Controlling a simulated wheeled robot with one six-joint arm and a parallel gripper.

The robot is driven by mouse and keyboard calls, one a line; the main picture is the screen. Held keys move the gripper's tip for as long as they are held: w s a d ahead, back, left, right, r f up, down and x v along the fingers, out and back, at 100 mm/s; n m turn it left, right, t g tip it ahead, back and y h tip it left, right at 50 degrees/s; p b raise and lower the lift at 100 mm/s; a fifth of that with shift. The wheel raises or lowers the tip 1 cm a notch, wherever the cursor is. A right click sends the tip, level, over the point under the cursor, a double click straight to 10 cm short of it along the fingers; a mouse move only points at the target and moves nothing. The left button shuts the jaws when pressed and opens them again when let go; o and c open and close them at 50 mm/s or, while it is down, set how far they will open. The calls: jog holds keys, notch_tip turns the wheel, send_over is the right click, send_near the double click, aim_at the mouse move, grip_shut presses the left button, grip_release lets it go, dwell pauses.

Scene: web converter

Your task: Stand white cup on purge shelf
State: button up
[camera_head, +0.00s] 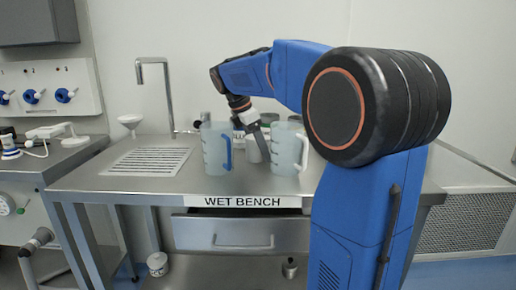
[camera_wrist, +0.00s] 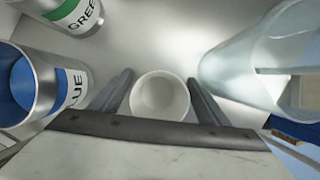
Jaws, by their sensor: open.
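The white cup (camera_wrist: 160,97) stands upright, seen from above in the wrist view, with its open mouth towards the camera. My gripper (camera_wrist: 160,78) is open, with one finger on each side of the cup; I cannot tell whether either finger touches it. In the head view my gripper (camera_head: 262,145) reaches down to the wet bench between two jugs, and a pale cup (camera_head: 252,152) shows partly behind it. I cannot pick out a purge shelf in either view.
A clear jug with a blue handle (camera_head: 215,150) stands left of my gripper, another jug (camera_head: 285,150) right. In the wrist view, blue-labelled (camera_wrist: 38,90) and green-labelled (camera_wrist: 68,14) cans are at left, a jug (camera_wrist: 265,65) close at right. A drain grate (camera_head: 146,160) lies left.

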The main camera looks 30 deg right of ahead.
jog(key=v, duration=1.1)
jog(key=shift+a+r, duration=0.1)
jog(key=shift+r, duration=0.25)
jog(key=shift+o, duration=0.5)
jog(key=v, duration=0.8)
jog(key=shift+s+a+r, duration=0.25)
jog(key=shift+a+r, duration=0.05)
send_over(247, 147)
notch_tip(247, 147, down, 10)
jog(key=shift+w+d+x, duration=0.15)
jog(key=shift+x, duration=1.45)
jog(key=shift+w+d+x, duration=0.1)
jog(key=shift+d+x, duration=0.1)
jog(key=shift+x, duration=1.45)
jog(key=shift+r, duration=0.15)
jog(key=shift+c, duration=0.3)
jog(key=c, duration=1.1)
jog(key=shift+c, duration=0.2)
jog(key=shift+r, duration=0.1)
